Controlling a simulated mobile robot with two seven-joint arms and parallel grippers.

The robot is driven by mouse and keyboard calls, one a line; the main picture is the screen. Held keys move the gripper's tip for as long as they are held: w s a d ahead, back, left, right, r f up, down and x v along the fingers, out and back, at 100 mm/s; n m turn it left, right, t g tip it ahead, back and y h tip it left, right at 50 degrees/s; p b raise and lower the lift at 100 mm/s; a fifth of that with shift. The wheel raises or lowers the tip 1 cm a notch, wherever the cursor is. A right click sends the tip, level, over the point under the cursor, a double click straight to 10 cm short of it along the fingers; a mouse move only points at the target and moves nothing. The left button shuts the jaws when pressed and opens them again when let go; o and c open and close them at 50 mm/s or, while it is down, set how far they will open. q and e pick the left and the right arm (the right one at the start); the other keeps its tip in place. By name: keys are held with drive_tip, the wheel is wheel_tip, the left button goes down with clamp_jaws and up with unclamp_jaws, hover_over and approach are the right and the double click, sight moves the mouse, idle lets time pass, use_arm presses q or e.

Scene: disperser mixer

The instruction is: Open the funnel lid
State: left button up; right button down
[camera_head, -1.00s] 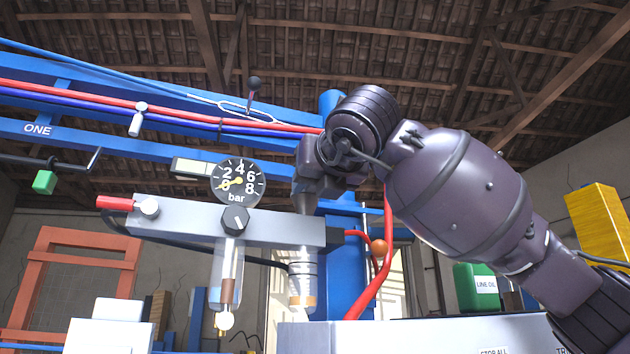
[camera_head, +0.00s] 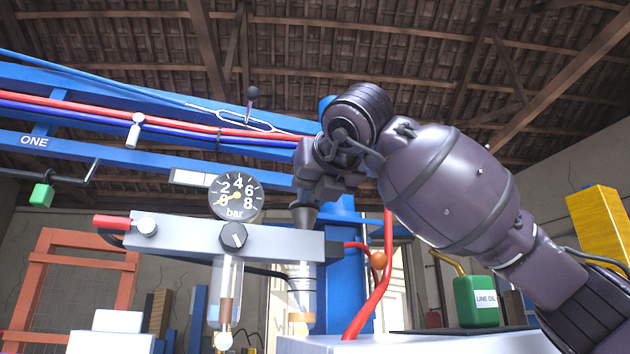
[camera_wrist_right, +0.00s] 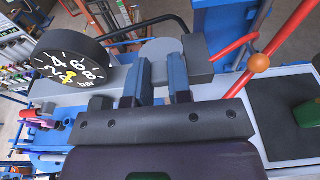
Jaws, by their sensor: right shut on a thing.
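A dark grey, cone-shaped funnel (camera_head: 303,214) stands on the right end of the light grey bar (camera_head: 180,231) in the head view. My right gripper (camera_head: 312,187) is directly over the funnel's top, pointing down, and hides it. In the right wrist view, the blue fingers of my right gripper (camera_wrist_right: 160,86) stand close together above the bar, with a narrow gap between them. They are shut on the funnel lid, most of which they hide, so I cannot tell how far it is open. My left gripper is in neither view.
A round pressure gauge (camera_head: 236,195) stands on the bar left of my gripper and also shows close by in the wrist view (camera_wrist_right: 70,68). Blue beams with hoses run behind.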

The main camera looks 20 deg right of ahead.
drive_tip(key=r+g+p, duration=0.1)
drive_tip(key=p, duration=0.1)
drive_tip(key=r+g+p, duration=0.1)
drive_tip(key=p, duration=0.1)
drive_tip(key=shift+w+r+g, duration=0.15)
drive_tip(key=shift+w+g, duration=0.25)
drive_tip(key=shift+w+r+g+p, duration=0.1)
drive_tip(key=shift+r+g+p, duration=0.05)
drive_tip(key=shift+g+p, duration=0.2)
drive_tip(key=shift+w+r+g+p, duration=0.15)
drive_tip(key=shift+g+p, duration=0.3)
drive_tip(key=shift+p, duration=0.1)
drive_tip(key=shift+w+g+p, duration=0.1)
drive_tip(key=shift+g+p, duration=0.2)
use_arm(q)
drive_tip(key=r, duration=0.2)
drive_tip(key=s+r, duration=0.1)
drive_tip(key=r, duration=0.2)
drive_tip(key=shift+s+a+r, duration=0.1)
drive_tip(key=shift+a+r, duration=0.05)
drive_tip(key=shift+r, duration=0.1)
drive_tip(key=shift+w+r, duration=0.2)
use_arm(e)
drive_tip(key=c, duration=1)
unclamp_jaws()
drive_tip(key=shift+c, duration=0.2)
drive_tip(key=shift+r, duration=0.1)
